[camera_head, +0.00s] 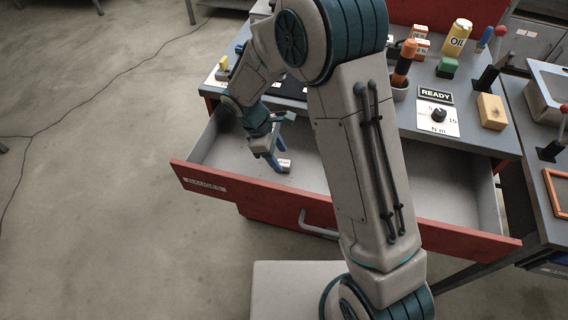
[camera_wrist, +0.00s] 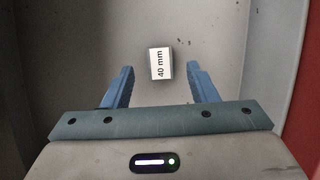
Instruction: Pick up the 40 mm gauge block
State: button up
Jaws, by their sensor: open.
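The 40 mm gauge block (camera_wrist: 160,65) is a small block with a white face printed "40 mm". It lies on the grey floor of the open red drawer (camera_head: 215,182). It also shows as a small pale block in the head view (camera_head: 284,166). My gripper (camera_wrist: 160,82) is open and empty, with its blue fingers pointing down into the drawer. In the wrist view the block shows between and just beyond the two fingertips, not held. In the head view my gripper (camera_head: 277,163) is right beside the block, and my arm hides part of the drawer.
The drawer walls stand around my gripper; its red front has a grey handle (camera_head: 318,226). The bench top above holds an oil bottle (camera_head: 458,38), a torque dial panel (camera_head: 438,117), a yellow block (camera_head: 491,111) and a green block (camera_head: 447,67). The visible drawer floor is otherwise clear.

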aim_at(284, 165)
jog(key=shift+x, duration=1.3)
grip_shut()
jog(key=shift+r, duration=0.15)
